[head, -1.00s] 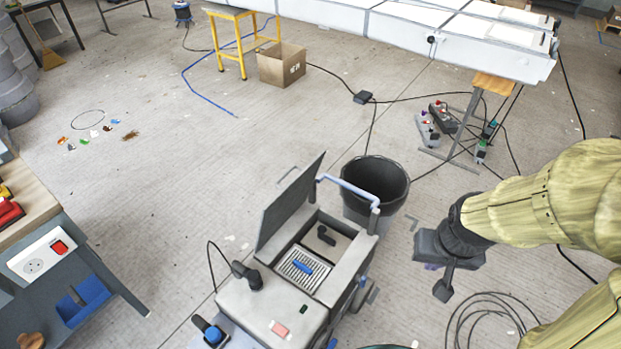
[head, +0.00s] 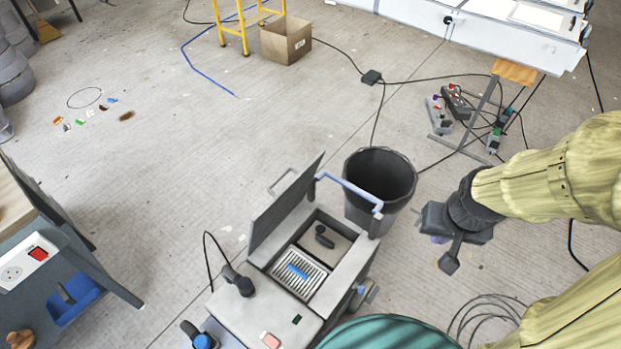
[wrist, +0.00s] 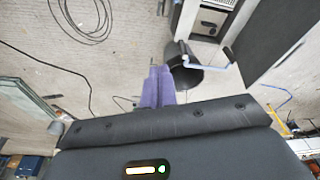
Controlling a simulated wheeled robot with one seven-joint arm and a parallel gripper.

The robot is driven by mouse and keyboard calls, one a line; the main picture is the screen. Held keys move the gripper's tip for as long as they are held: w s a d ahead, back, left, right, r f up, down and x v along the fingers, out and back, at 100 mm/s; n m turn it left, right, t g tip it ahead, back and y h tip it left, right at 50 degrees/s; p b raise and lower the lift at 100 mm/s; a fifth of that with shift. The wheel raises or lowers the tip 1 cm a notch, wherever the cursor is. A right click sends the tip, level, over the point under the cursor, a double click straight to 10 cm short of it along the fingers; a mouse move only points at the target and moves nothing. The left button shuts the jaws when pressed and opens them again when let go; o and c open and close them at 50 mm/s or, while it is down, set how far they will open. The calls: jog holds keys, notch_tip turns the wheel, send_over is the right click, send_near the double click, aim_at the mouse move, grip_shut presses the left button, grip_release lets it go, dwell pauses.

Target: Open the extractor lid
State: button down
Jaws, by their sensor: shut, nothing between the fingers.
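The extractor (head: 275,295) is a grey box at the bottom centre of the head view. Its lid (head: 287,213) stands raised, tilted up on the left side, with a small handle (head: 281,183) on its outer face. Inside the open box a blue item (head: 298,272) lies on a slatted filter, beside a dark fitting (head: 324,237). My gripper (head: 448,264) is to the right of the extractor, apart from it and pointing down. In the wrist view its purple fingers (wrist: 158,88) are together and empty, and the extractor (wrist: 209,18) shows at the top.
A black bin (head: 380,185) stands right behind the extractor, close to a pale blue bar (head: 348,190). A teal rounded thing (head: 390,335) is at the bottom edge. Cables cross the floor (head: 490,310) on the right. A workbench (head: 45,250) is at left. Open floor lies behind the lid.

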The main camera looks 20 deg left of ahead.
jog(key=shift+s, duration=0.2)
jog(key=w+a+f+t+y+b, duration=0.2)
jog(key=w+a+f+b, duration=0.1)
jog(key=w+f+b, duration=0.45)
jog(key=w+a+f+t+y+b, duration=0.2)
jog(key=w+a+f+b, duration=0.2)
jog(key=w+f, duration=0.5)
jog(key=a+f+m+y+b, duration=0.2)
jog(key=a+f+y+b, duration=0.2)
jog(key=a+y+b, duration=0.2)
jog(key=a+f+m+t+y+b, duration=0.1)
jog(key=a+f+m+y+b, duration=0.1)
jog(key=a+f+y+b, duration=0.2)
jog(key=a+y+b, duration=0.3)
jog(key=y+b, duration=0.1)
jog(key=y, duration=0.1)
jog(key=shift+w+f+y, duration=0.2)
jog(key=shift+w+y, duration=0.05)
jog(key=shift+y, duration=0.05)
jog(key=shift+a+b, duration=0.1)
jog(key=shift+b, duration=0.2)
